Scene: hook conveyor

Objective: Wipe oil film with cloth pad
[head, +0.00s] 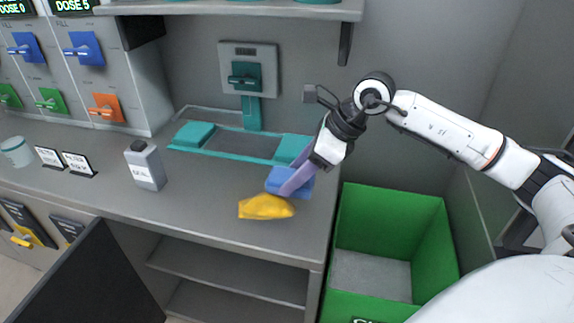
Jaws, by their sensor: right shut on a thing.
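My right gripper (297,180) reaches down from the upper right to the counter. Its purple fingers are shut on a blue block-like pad (279,179) near the counter's right end. A yellow, soft-looking cloth (266,208) lies just in front of the blue pad, close to the counter's front edge; I cannot tell whether they touch. I cannot make out an oil film for certain. A teal fixture (194,135) with a dark grey plate (238,145) lies behind the pad. My left gripper is not in view.
A grey bottle (146,167) and two small label cards (78,164) stand on the counter (210,190) to the left. A green bin (388,213) stands right of the counter. A teal-handled switch (246,76) is on the back wall. Open shelves (230,268) are below.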

